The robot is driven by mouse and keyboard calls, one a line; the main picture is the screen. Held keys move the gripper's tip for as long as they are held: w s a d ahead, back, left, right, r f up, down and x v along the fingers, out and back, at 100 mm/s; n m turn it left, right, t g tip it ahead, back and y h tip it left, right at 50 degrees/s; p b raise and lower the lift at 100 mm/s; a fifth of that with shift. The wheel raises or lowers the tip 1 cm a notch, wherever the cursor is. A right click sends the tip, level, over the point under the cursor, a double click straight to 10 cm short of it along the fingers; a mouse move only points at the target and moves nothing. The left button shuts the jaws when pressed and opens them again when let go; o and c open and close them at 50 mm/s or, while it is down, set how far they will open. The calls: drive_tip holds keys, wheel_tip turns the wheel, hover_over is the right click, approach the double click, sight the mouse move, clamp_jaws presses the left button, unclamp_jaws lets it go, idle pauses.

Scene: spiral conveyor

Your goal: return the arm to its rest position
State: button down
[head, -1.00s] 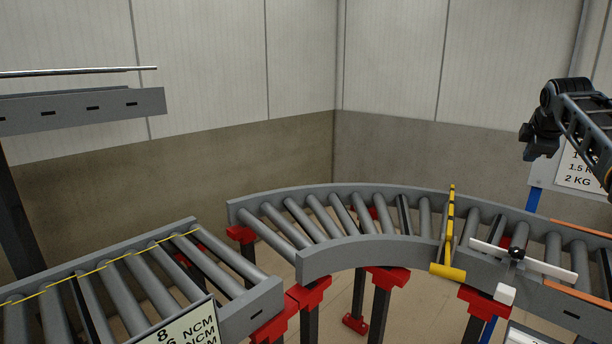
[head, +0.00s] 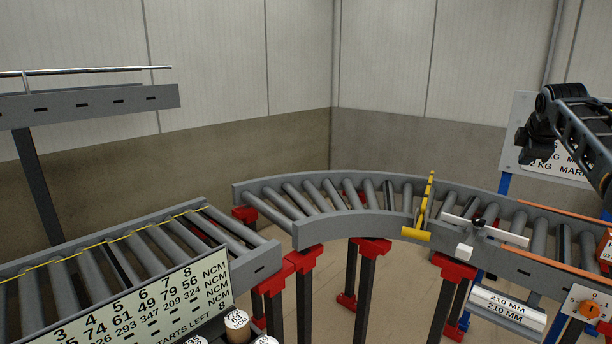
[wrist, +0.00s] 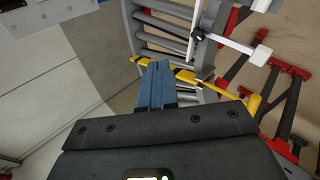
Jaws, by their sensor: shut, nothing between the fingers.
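My gripper (head: 530,152) is at the upper right of the head view, raised above the curved roller conveyor and in front of a white sign. In the wrist view its two blue-grey fingers (wrist: 157,72) are together, with nothing held between them. From that camera, the fingers overlap the yellow-and-black striped bar (wrist: 190,76) across the rollers. The head view shows a clear gap between my arm and the conveyor. Part of my arm is cut off by the right edge.
The curved conveyor (head: 345,228) stands on red-and-black legs. The striped yellow bar (head: 424,208) and a white cross-shaped fitting (head: 505,236) sit on it. A straight roller section (head: 265,262) and number board (head: 140,305) are at left. An orange knob (head: 589,310) is at lower right.

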drive_tip(key=s+a+f+m+t+y+b, duration=0.1)
drive_tip(key=a+f, duration=0.5)
drive_tip(key=f, duration=0.4)
drive_tip(key=s+a+f+b, duration=0.1)
drive_tip(key=a+f, duration=0.5)
drive_tip(key=f, duration=0.3)
drive_tip(key=s+a+f+m+t+y+b, duration=0.15)
drive_tip(key=a+f, duration=0.35)
drive_tip(key=f, duration=0.5)
drive_tip(key=s+a+f+m+t+b, duration=0.1)
drive_tip(key=s+a+f+m, duration=0.2)
drive_tip(key=s+a+f, duration=1.4)
drive_tip(key=s+a+m+t+y+b, duration=0.1)
drive_tip(key=s+a+m, duration=0.15)
drive_tip(key=s, duration=1.15)
drive_tip(key=s+a+m+t+b, duration=0.15)
drive_tip(key=s+a, duration=0.25)
drive_tip(key=s, duration=0.9)
drive_tip(key=s+r+m+t+y+b, duration=0.1)
drive_tip(key=s+r+m+b, duration=0.1)
drive_tip(key=s+r, duration=1.4)
drive_tip(key=b+v, duration=0.1)
drive_tip(key=v, duration=0.2)
drive_tip(key=shift+s+f, duration=0.25)
drive_tip(key=shift+s, duration=0.1)
